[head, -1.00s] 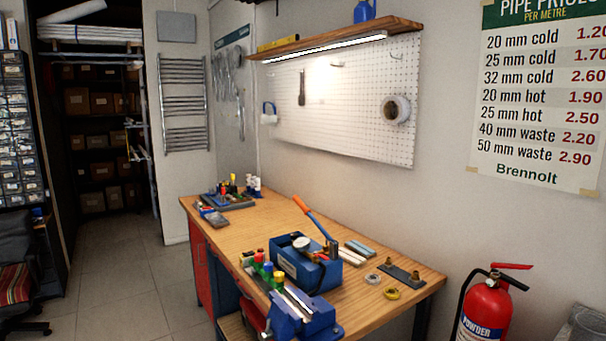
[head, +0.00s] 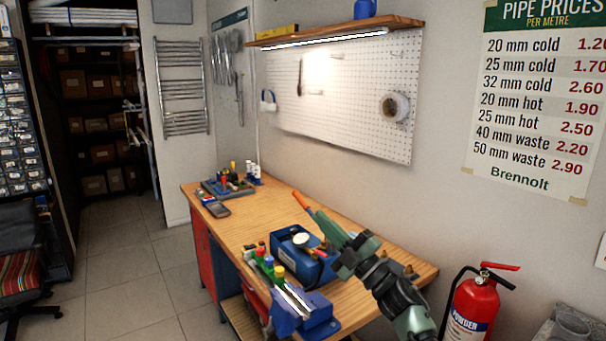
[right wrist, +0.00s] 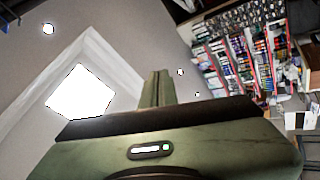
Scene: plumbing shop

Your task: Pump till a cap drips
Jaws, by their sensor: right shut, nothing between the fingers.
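The blue test pump (head: 290,262) stands on the wooden bench with a round white gauge (head: 301,239) on top. Its lever slants up to the left and ends in an orange grip (head: 301,199). Red, green and yellow caps (head: 279,272) stand in a row at the bench's front edge, left of the pump. No drip can be made out. My right gripper (head: 322,219), green, is shut and empty, close to the lever below its orange grip; I cannot tell whether they touch. In the right wrist view its fingers (right wrist: 158,87) are together. My left gripper is out of view.
A blue vise (head: 312,318) sits at the bench's front edge. A tool tray (head: 240,190) is at the far end; the bench (head: 232,232) between is mostly clear. A red fire extinguisher (head: 474,305) stands to the right. A shelf (head: 345,30) hangs above.

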